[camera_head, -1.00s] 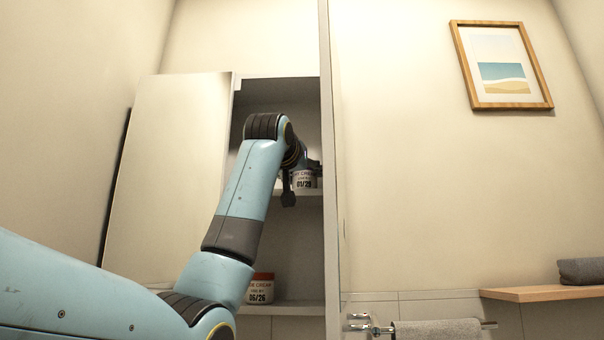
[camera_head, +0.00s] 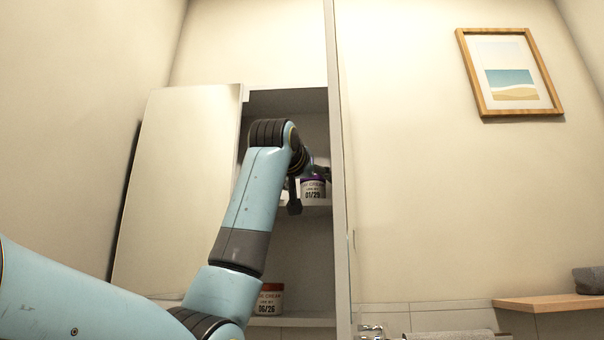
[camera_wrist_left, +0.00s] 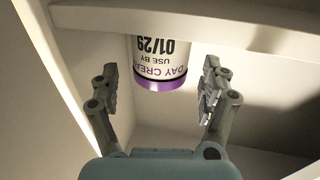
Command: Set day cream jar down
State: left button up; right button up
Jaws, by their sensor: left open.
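The day cream jar (camera_head: 313,189) is white with a purple lid and a label reading 01/29. It stands upright on the upper shelf (camera_head: 318,205) of the open cabinet, near its right wall. It shows upside down in the left wrist view (camera_wrist_left: 163,60). My left gripper (camera_wrist_left: 160,88) is open, with one finger on each side of the jar's lid end and a visible gap on both sides. In the head view my left gripper (camera_head: 305,186) is at the jar, partly hidden by my arm. My right gripper is not in view.
A second cream jar (camera_head: 269,299) with a red-brown lid, marked 06/26, stands on the lower shelf, partly behind my arm. The mirrored cabinet door (camera_head: 180,190) stands open at left. A towel (camera_head: 588,281) lies on a wooden shelf (camera_head: 550,302) at right.

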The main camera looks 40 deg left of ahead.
pick_arm(q)
jog(key=b+v, duration=0.1)
jog(key=v, duration=0.9)
jog(key=shift+s, duration=0.2)
jog(key=shift+d, duration=0.1)
